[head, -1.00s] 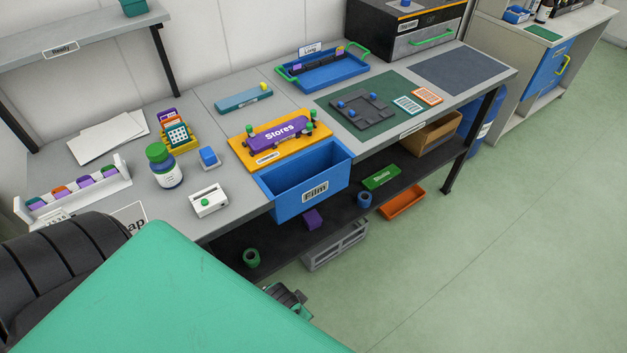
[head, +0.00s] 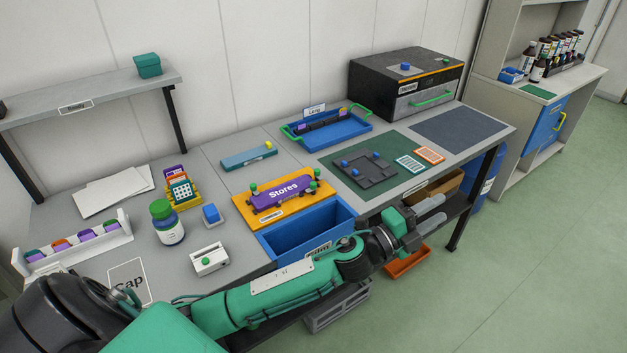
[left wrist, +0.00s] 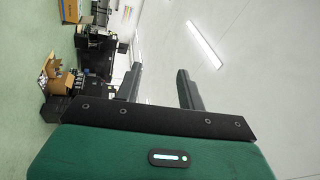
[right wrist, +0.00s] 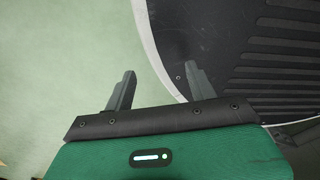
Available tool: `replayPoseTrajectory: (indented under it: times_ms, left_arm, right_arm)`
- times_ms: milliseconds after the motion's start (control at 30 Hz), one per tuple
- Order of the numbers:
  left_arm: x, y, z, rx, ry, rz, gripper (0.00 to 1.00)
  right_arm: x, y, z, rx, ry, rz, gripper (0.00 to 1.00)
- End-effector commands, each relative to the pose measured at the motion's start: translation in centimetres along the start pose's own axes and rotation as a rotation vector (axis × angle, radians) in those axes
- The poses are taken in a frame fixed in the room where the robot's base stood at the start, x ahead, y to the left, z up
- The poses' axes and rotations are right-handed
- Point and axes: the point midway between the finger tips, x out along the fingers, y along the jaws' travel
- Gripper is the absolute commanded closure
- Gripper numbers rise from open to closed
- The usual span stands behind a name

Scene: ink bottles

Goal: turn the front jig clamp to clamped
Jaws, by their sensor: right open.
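A yellow board (head: 243,213) on the bench holds a purple "Stores" piece (head: 284,195) with small green knobs (head: 254,189) at its ends. A dark grey fixture (head: 375,178) with blue knobs lies on the green mat (head: 335,158). No label tells me which is the jig, and the clamp's setting is too small to read. My left gripper (head: 443,211) is open and empty, in front of the bench's front edge, below the mat; its spread fingers show in the left wrist view (left wrist: 160,88). My right gripper (right wrist: 160,83) is open and empty above the floor, outside the head view.
A blue "Film" bin (head: 330,222) hangs at the bench front, partly behind my left arm. A blue tray (head: 350,134) and a black-topped box (head: 385,78) stand behind. A bottle (head: 167,225) and white rack (head: 80,248) stand left. Floor at right is clear.

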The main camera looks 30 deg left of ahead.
Motion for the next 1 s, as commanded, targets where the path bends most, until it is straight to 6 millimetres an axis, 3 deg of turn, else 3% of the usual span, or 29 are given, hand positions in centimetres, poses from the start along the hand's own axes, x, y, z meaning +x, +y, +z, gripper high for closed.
replayPoseTrajectory:
  times_ms: [100, 233, 367, 467, 600, 733, 900, 1000]
  left_arm:
    - [2.5, -0.3, -1.7, 0.235, 0.234, 0.002, 0.61]
    - [3.7, 0.7, -2.4, 0.482, 0.479, 0.049, 0.61]
    - [3.8, 2.4, -1.1, 0.72, 0.71, 0.147, 0.61]
    - [3.2, 3.6, 1.6, 0.887, 0.874, 0.262, 0.61]
    - [1.4, 4.2, 7.7, 1.087, 1.074, 0.48, 0.61]
    - [-1.1, 2.7, 15.2, 1.22, 1.222, 0.74, 0.61]
    - [-5.7, -2.3, 24.9, 1.28, 1.341, 1.12, 0.61]
    - [-8.1, -5.6, 28.8, 1.264, 1.371, 1.3, 0.61]
  right_arm:
    - [0.0, 0.1, 0.0, 0.0, 0.0, 0.001, 0.43]
    - [0.0, 0.3, 0.1, -0.002, -0.001, 0.003, 0.43]
    - [0.0, 0.7, 0.1, -0.003, -0.002, 0.007, 0.43]
    - [0.0, 1.0, 0.2, -0.005, -0.002, 0.01, 0.43]
    - [0.0, 1.3, 0.2, -0.007, -0.003, 0.014, 0.43]
    - [0.0, 1.4, 0.2, -0.007, -0.003, 0.014, 0.43]
    - [0.0, 1.2, 0.2, -0.006, -0.002, 0.013, 0.43]
    - [0.0, 0.9, 0.1, -0.005, -0.001, 0.01, 0.43]
